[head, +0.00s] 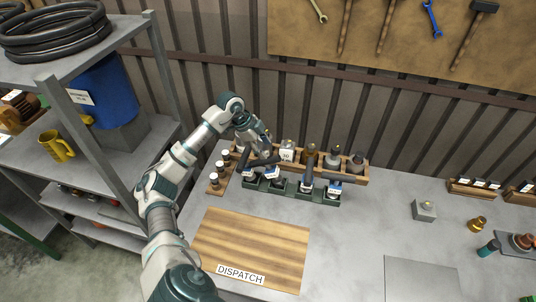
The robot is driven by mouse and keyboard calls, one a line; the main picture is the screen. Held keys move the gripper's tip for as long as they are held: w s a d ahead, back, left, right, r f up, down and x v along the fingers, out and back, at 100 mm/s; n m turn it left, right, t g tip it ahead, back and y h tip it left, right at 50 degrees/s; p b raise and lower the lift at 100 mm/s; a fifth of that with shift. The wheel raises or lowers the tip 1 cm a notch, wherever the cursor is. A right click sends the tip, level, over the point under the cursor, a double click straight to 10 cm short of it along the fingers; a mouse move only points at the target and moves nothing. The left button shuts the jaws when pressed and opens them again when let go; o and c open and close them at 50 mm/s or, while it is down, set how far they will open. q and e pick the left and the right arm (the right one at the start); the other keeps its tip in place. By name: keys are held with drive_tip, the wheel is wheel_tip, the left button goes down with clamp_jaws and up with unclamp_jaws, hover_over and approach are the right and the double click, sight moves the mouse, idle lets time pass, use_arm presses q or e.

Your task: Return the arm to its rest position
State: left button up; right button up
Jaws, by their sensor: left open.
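My left arm reaches up from the bottom left over the table. My left gripper (262,158) is open, with dark fingers, above the left part of the bottle racks. I see nothing held in it. It partly hides the left end of the wooden rack (352,177) and some of the items there. My right gripper is not in view.
A dark green holder (290,191) with several labelled items stands before the wooden rack. A small wooden stand (217,185) holds small jars beside my arm. The dispatch board (255,245) is bare. A metal shelf (105,65) stands close at left.

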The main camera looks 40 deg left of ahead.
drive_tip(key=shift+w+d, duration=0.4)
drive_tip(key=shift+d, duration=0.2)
